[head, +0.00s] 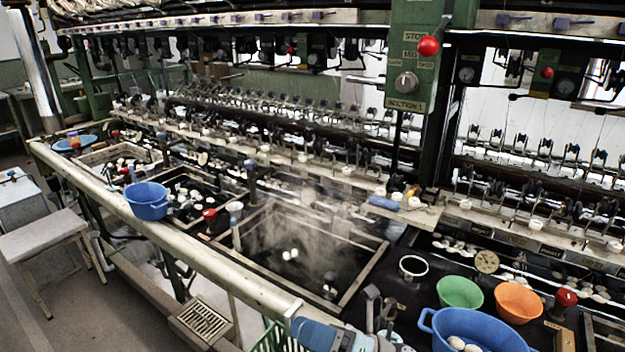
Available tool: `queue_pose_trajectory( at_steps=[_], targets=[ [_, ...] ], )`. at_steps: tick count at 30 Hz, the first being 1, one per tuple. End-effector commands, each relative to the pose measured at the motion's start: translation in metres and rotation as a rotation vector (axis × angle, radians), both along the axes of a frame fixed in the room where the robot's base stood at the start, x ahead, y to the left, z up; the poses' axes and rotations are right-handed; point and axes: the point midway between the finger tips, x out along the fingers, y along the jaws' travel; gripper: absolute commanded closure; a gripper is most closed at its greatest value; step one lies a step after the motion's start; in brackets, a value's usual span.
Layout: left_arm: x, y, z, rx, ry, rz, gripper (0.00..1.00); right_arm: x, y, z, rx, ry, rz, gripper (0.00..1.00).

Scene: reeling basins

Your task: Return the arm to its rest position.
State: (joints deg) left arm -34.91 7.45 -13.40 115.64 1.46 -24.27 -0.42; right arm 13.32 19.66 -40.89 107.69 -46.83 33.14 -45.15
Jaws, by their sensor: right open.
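My right gripper (381,302) shows at the bottom of the head view, right of centre, with its grey fingers apart and nothing seen between them. It is above the dark worktop, in front of the steaming basin and left of a large blue basin (480,328) that holds white cocoons. The gap between the gripper and the worktop is hard to judge. My left gripper is not in the picture.
A green bowl (460,291), an orange bowl (518,301) and a red-topped knob (565,298) stand right of the gripper. A metal ring (413,266) lies behind it. The steaming basin (357,288) is behind left. A pale rail (205,252) runs along the front edge.

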Motion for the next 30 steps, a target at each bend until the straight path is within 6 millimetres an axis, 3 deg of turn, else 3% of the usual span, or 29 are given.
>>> queue_pose_trajectory(
  at_steps=[5,10,15,24,25,30],
  targets=[
    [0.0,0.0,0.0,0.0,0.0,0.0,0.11,0.012,-0.049,-0.05,0.297,0.64,-0.203,0.11],
    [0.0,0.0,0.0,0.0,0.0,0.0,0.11,-0.003,-0.107,-0.13,0.601,1.23,-0.388,0.11],
    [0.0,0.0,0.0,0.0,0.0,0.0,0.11,-0.048,-0.154,-0.206,0.874,1.688,-0.543,0.11],
    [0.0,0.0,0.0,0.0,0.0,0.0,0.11,-0.144,-0.2,-0.29,1.245,2.19,-0.755,0.11],
    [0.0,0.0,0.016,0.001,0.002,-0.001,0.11,-0.14,-0.199,-0.271,1.241,2.178,-0.746,0.11],
    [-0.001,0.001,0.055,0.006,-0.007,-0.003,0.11,-0.138,-0.2,-0.234,1.225,2.16,-0.745,0.11]
  ],
)
